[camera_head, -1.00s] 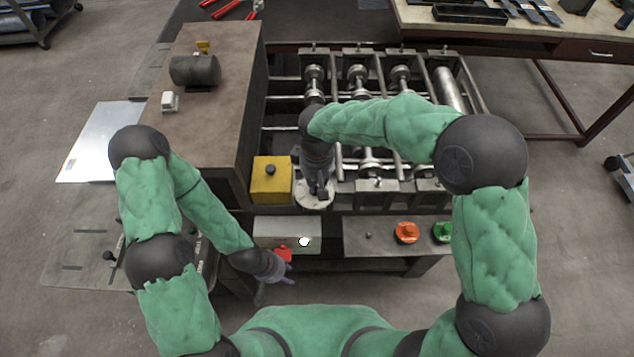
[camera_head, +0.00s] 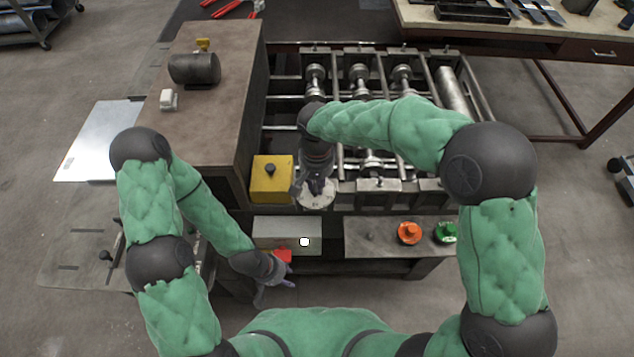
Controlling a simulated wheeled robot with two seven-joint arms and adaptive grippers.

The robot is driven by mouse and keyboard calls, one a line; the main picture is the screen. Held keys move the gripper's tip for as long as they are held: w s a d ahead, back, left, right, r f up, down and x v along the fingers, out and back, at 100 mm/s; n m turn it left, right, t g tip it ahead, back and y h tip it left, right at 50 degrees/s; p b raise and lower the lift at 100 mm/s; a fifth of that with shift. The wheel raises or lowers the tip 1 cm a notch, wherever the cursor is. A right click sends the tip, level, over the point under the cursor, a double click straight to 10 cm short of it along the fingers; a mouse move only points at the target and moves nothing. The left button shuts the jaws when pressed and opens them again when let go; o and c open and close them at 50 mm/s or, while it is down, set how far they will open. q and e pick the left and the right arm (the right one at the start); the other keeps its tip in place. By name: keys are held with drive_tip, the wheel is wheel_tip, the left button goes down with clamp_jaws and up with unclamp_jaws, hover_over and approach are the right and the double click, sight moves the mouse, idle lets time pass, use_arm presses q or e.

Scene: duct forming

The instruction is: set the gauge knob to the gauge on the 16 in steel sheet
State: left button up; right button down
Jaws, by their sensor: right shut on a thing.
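A round pale dial plate (camera_head: 317,199) sits at the front of the roll-forming machine. My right gripper (camera_head: 314,188) points down over it, shut on the gauge knob at its centre. The gripper hides most of the knob, and the dial's marks are too small to read. A bright flat steel sheet (camera_head: 98,142) lies at the far left, beyond my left arm; I cannot read any marking on it. My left gripper (camera_head: 273,289) hangs low in front of the machine, its fingers apart and empty, near a red part (camera_head: 282,255).
A yellow box with a black knob (camera_head: 271,180) stands left of the dial. A grey box with a white button (camera_head: 304,242) is below. Orange (camera_head: 408,233) and green (camera_head: 445,232) buttons sit on the right shelf. Rollers (camera_head: 358,80) fill the machine behind.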

idle(0.5)
drive_tip(key=c, duration=1.2)
unclamp_jaws()
wheel_tip(320, 180, up, 12)
